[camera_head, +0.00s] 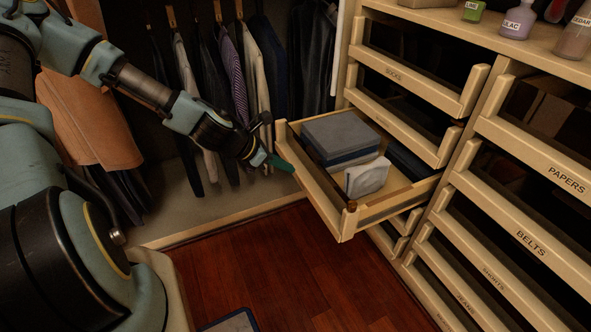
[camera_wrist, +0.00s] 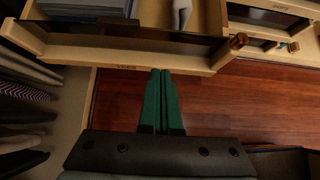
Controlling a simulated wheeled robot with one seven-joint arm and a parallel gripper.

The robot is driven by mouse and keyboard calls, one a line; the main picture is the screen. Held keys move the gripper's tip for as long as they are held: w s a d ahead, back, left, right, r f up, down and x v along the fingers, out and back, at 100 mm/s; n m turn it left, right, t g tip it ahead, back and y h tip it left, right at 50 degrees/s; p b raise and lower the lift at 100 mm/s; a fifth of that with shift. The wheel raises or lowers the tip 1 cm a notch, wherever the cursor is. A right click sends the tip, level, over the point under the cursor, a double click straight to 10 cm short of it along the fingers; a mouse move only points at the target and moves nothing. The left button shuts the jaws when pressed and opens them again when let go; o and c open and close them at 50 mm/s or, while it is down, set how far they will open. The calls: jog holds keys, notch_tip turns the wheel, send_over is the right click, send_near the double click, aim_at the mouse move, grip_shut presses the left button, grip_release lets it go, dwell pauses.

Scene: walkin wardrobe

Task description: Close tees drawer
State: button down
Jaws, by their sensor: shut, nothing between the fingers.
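The tees drawer (camera_head: 318,196) is pulled out of the drawer stack, with folded grey and blue clothing (camera_head: 341,137) and a light grey item (camera_head: 367,177) inside. In the wrist view its front panel (camera_wrist: 120,61) runs across the top, with a faint label on it. My gripper (camera_head: 280,163) is at the left part of the drawer's front, on the outside. In the wrist view the green fingers (camera_wrist: 161,75) are together and empty, their tips at or very near the lower edge of the front panel. I cannot tell whether they touch it.
Other labelled drawers, including belts (camera_head: 530,243) and papers (camera_head: 566,179), fill the right side. Hanging clothes (camera_head: 235,75) are behind and left of the open drawer. Bottles (camera_head: 517,20) stand on the top. The wooden floor (camera_head: 275,270) below the drawer is clear, with a mat corner (camera_head: 232,321) in front.

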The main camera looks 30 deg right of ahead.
aim_at(326, 176)
jog(key=shift+d+r+x, duration=0.3)
jog(key=shift+r+x, duration=0.05)
jog(key=shift+x, duration=1.55)
jog(key=shift+d+r+x, duration=0.3)
jog(key=shift+d+x, duration=0.05)
jog(key=shift+x, duration=1.55)
jog(key=shift+d+r+x, duration=0.3)
jog(key=shift+r+x, duration=0.05)
jog(key=shift+x, duration=1.55)
jog(key=shift+s+d, duration=0.1)
jog(key=shift+s, duration=0.05)
